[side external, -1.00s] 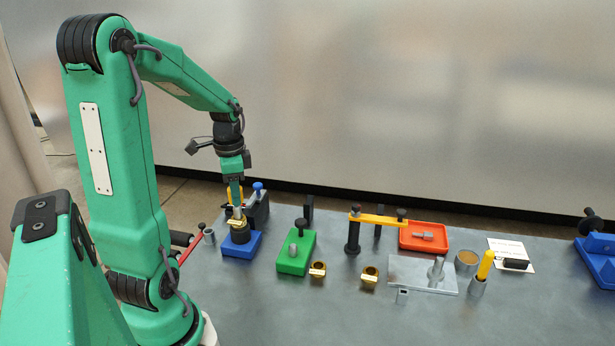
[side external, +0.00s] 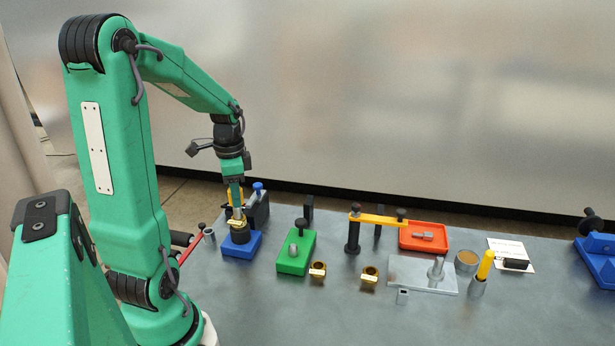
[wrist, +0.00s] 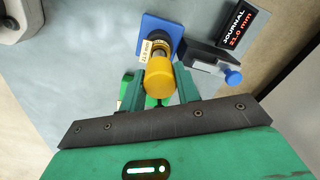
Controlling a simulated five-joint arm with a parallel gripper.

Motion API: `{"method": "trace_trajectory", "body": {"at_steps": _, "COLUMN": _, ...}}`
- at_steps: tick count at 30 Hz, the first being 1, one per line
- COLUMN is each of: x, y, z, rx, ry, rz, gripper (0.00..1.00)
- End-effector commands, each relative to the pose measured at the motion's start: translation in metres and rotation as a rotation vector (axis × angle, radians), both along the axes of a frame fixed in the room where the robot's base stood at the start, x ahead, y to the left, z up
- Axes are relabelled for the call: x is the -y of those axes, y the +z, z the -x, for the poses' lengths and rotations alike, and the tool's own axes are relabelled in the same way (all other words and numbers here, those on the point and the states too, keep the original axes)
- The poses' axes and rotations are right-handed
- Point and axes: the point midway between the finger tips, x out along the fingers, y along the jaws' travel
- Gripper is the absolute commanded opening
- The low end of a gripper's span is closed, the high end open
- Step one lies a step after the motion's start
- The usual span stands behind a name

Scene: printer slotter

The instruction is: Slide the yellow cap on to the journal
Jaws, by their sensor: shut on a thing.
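My gripper (side external: 236,203) is low over the blue block at the left of the bench in the side view. In the wrist view my gripper (wrist: 160,88) is shut on the yellow cap (wrist: 160,76), one finger on each side. A grey metal part (side external: 237,213) shows below the fingers. Under it is a brass ring (side external: 236,223) with a white size tag, above the dark round post (side external: 237,237) on the blue block (side external: 242,247). The tag (wrist: 153,48) also shows in the wrist view. How the cap, ring and post meet is hidden.
A dark stand with a blue knob (wrist: 233,76) and a "JOURNAL 21.0 mm" display (wrist: 238,27) is close beside the blue block. A green block (side external: 296,254), two brass rings (side external: 317,272) and (side external: 369,279), and a yellow bar (side external: 378,219) stand to the right.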

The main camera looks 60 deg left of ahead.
Motion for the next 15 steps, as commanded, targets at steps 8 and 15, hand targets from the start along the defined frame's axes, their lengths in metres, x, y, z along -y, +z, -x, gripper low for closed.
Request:
{"method": "trace_trajectory", "body": {"at_steps": 8, "x": 0.0001, "y": -0.0051, "z": 0.0001, "rx": -0.001, "ry": 0.000, "rz": 0.001, "gripper": 0.10}}
{"method": "trace_trajectory", "body": {"at_steps": 15, "x": 0.0000, "y": -0.0092, "z": 0.0000, "rx": 0.000, "ry": 0.000, "rz": 0.000, "gripper": 0.10}}
